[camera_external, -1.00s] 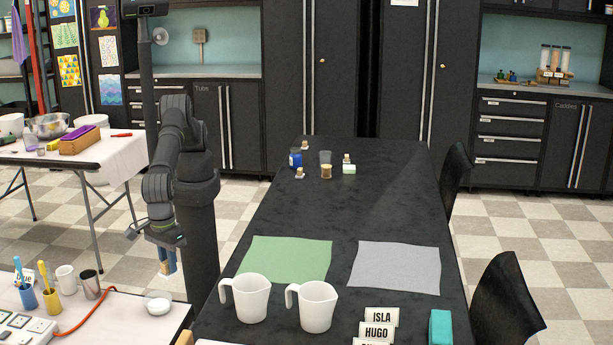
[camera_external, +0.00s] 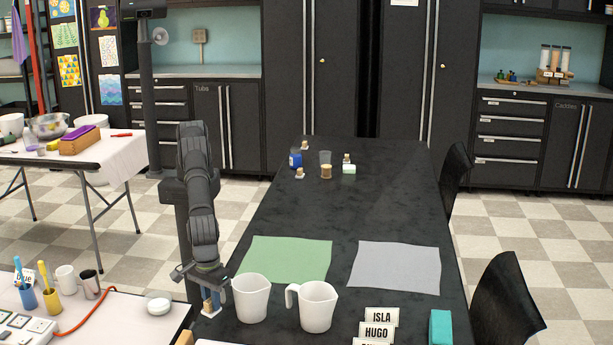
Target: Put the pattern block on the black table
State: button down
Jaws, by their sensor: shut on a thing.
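My gripper (camera_external: 210,298) hangs low at the near left of the black table. It is shut on a small pattern block (camera_external: 210,312), which looks wooden with a pale lower end and is partly hidden by bluish parts at the fingers. The block appears at the left edge of the black table (camera_external: 345,215), just left of a white jug. I cannot tell whether its underside touches the table.
Two white jugs (camera_external: 252,300) (camera_external: 318,308) stand close on the right. Green (camera_external: 290,260) and grey (camera_external: 395,268) sheets lie beyond them. Name cards (camera_external: 378,330) and a teal block (camera_external: 440,327) are at the near right. Small bottles and stamps stand farther back; the table's middle is clear.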

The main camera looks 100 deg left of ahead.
jog(key=shift+w+f, duration=0.1)
jog(key=shift+f, duration=1.95)
jog(key=shift+f, duration=0.15)
jog(key=c, duration=1.3)
grip_release()
jog(key=shift+c, duration=0.2)
notch_tip(320, 180, up, 12)
jog(key=shift+r, duration=0.2)
